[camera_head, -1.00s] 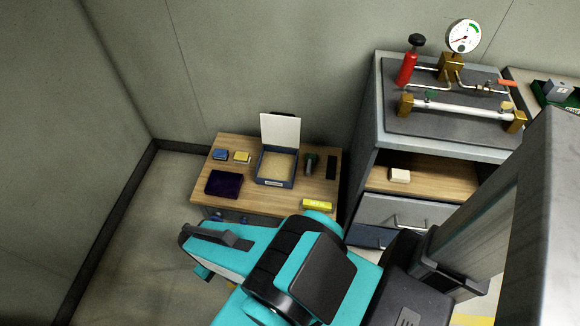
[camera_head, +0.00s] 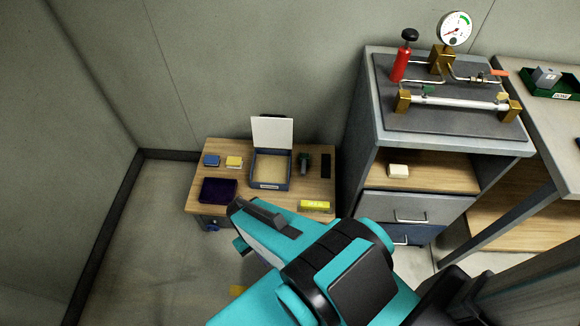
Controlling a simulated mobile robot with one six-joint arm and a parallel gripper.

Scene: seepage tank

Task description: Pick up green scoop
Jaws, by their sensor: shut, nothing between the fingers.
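A small dark green and black object (camera_head: 305,163), which looks like the green scoop, stands on the low wooden table just right of the open box. It is too small to make out its shape fully. My gripper (camera_head: 238,224), at the end of my teal arm, shows in front of the table's near edge, left of the middle of the picture. It looks shut with nothing in it, and it is apart from the scoop. My arm hides part of the table's front.
The low table (camera_head: 262,203) also bears an open blue box (camera_head: 288,183) with a raised white lid, a dark purple item (camera_head: 218,190), blue and yellow blocks (camera_head: 234,162), a yellow item (camera_head: 315,206) and a black strip (camera_head: 326,165). A tall cabinet (camera_head: 410,207) stands to the right.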

